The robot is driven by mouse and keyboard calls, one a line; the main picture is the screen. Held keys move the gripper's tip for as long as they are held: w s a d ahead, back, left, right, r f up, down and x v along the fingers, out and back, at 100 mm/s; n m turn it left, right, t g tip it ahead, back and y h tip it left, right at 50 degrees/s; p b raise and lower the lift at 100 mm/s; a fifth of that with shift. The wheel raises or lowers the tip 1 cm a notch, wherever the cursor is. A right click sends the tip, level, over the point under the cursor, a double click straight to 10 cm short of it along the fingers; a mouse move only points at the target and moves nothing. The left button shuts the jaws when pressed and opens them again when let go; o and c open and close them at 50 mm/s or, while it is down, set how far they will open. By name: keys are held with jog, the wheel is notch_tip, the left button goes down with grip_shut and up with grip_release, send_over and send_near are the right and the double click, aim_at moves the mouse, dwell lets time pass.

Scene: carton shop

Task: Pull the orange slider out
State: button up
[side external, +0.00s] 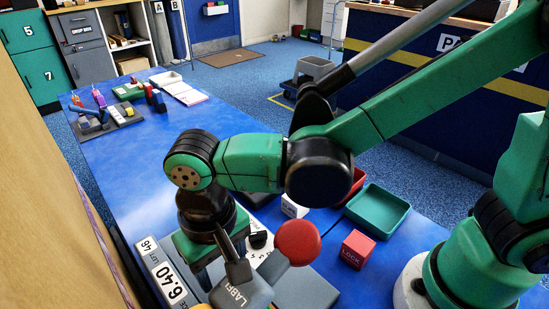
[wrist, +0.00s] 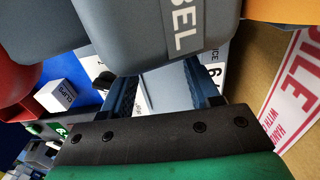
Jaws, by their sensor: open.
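An orange surface (wrist: 272,10) shows at the top right corner of the wrist view; it is cut off by the frame, and I cannot tell if it is the orange slider. My gripper (side external: 205,272) points down at the near end of the blue table, beside a grey block marked LABEL (side external: 238,292). In the wrist view my gripper (wrist: 165,88) is open, its two dark fingers apart with nothing held between them.
A red round knob (side external: 297,243) stands by the LABEL block. A white cube (side external: 294,207), a red LOCK cube (side external: 357,249) and a green tray (side external: 378,210) lie to the right. The middle of the blue table (side external: 150,150) is clear.

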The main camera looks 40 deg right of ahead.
aim_at(226, 283)
jog(key=shift+f, duration=2.25)
grip_shut()
